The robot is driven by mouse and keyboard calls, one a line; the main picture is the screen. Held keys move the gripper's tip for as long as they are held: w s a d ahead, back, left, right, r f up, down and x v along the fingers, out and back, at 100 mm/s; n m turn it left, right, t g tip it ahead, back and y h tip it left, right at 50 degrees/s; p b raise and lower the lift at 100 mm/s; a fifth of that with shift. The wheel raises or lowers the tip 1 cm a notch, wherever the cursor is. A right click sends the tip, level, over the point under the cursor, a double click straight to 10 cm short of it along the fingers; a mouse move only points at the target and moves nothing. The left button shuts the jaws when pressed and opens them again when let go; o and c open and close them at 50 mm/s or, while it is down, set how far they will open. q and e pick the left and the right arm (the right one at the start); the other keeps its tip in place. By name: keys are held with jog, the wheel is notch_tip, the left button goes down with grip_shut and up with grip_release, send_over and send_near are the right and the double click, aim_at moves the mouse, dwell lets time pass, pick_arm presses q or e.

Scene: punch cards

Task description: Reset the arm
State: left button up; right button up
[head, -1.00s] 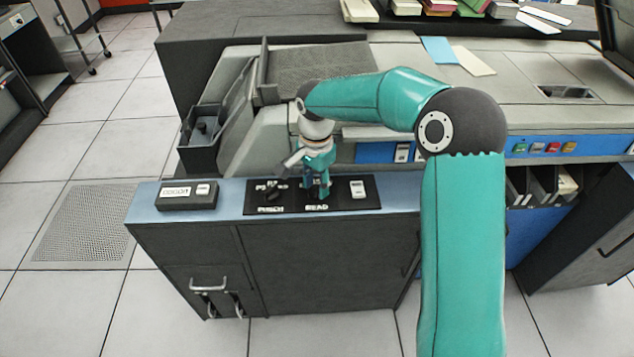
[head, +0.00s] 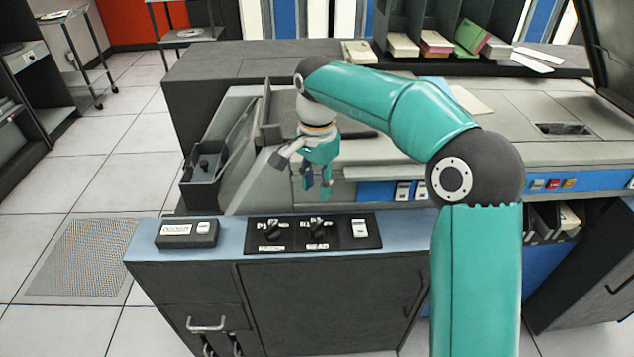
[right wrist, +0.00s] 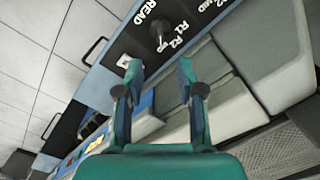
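My right arm (head: 390,105) reaches over the machine from the right side of the head view. Its gripper (head: 318,188) hangs above the black control panel (head: 345,241), apart from it, fingers pointing down. In the right wrist view the gripper (right wrist: 159,72) has its two fingers spread with nothing between them. The panel carries a left knob (head: 272,231) and a right knob (head: 319,229). The right wrist view shows the knob marked READ (right wrist: 160,36) beyond the fingertips. My left gripper is in neither view.
A small label box (head: 187,233) sits on the blue ledge left of the panel. A dark open bin (head: 203,188) stands behind it. Coloured buttons (head: 553,184) line the machine's right front. Card stacks (head: 402,45) fill a rack at the back.

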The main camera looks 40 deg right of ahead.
jog(key=shift+r, duration=0.1)
dwell(0.4)
jog(key=s+f+g+p, duration=0.1)
jog(key=f, duration=0.1)
jog(key=s+a+f+g+p, duration=0.1)
jog(key=f+p, duration=0.1)
jog(key=s+a+f+g+p, duration=0.1)
jog(key=f, duration=0.1)
jog(key=shift+s+a+f+n+p, duration=0.15)
jog(key=shift+s+f+n+p, duration=0.15)
jog(key=shift+f+p, duration=0.1)
jog(key=s+a+f+n+y+p, duration=0.5)
jog(key=s+a+f+n, duration=0.3)
jog(key=s+a+f, duration=1.1)
jog(key=n+t, duration=0.1)
jog(key=w+d+f+n+t, duration=0.1)
jog(key=n, duration=0.1)
jog(key=w+d+f+n+t+h, duration=0.1)
jog(key=shift+d+n+t, duration=0.1)
jog(key=shift+n+t, duration=0.2)
jog(key=shift+d, duration=0.1)
